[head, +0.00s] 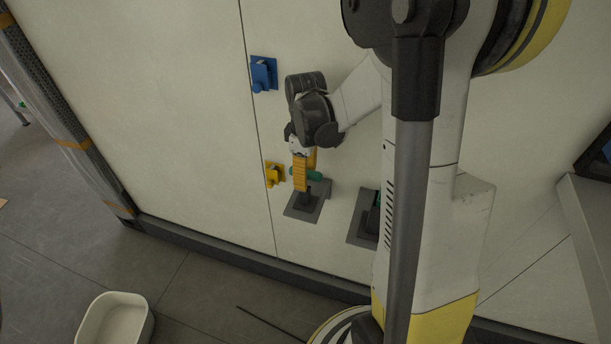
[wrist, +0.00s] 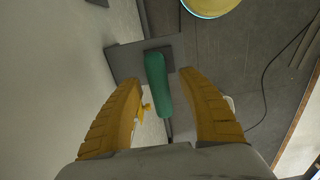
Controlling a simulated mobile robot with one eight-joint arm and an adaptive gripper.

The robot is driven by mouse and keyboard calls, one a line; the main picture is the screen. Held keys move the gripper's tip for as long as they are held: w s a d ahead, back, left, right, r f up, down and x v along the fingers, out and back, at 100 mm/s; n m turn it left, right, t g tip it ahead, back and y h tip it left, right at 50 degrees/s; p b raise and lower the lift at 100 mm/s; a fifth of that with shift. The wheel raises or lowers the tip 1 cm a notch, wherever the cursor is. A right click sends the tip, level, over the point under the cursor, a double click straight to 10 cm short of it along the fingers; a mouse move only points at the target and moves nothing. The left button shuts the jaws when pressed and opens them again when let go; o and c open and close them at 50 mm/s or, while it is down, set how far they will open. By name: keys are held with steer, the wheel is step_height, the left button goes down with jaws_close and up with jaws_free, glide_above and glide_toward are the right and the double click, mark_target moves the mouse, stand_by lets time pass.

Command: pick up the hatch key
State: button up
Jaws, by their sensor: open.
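A green bar, likely the handle of the hatch key (wrist: 157,85), shows in the wrist view in front of a grey plate. It also shows in the head view (head: 314,176), at a grey holder plate (head: 302,208) on the pale wall. My gripper (wrist: 160,80) is open, with one yellow finger on each side of the green bar. Whether the fingers touch it cannot be told. In the head view my gripper (head: 304,182) points down at the holder and hides part of the key.
A second grey holder (head: 360,226) with a dark green part is partly hidden by my arm. A blue bracket (head: 263,74) and a yellow bracket (head: 274,175) are on the wall to the left. A white bin (head: 117,318) stands on the floor at lower left.

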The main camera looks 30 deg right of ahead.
jaws_close()
